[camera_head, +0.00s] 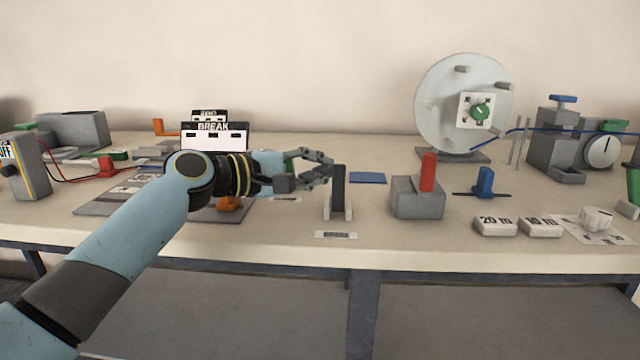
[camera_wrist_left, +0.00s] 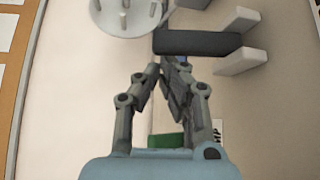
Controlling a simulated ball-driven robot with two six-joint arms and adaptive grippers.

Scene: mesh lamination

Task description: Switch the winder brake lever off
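A dark grey lever (camera_head: 339,188) stands upright in a small white bracket (camera_head: 347,213) near the table's front. The label plate (camera_head: 336,235) before it is too small to read. My left gripper (camera_head: 329,166) is just left of this lever, fingers pointing at its upper part. In the left wrist view the lever (camera_wrist_left: 200,43) lies across, just beyond the fingertips (camera_wrist_left: 159,72). The fingers are drawn together with nothing between the tips; I cannot tell whether they touch the lever. A red lever (camera_head: 428,172) stands upright on a grey box (camera_head: 417,204) to the right. My right gripper is out of view.
A large pale disc (camera_head: 448,102) with a green knob (camera_head: 479,112) stands behind. A blue handle (camera_head: 485,181) and white blocks (camera_head: 496,227) are at the right. A "BREAK" sign (camera_head: 214,135) is behind my left arm. A flat blue piece (camera_head: 367,177) lies behind the dark lever.

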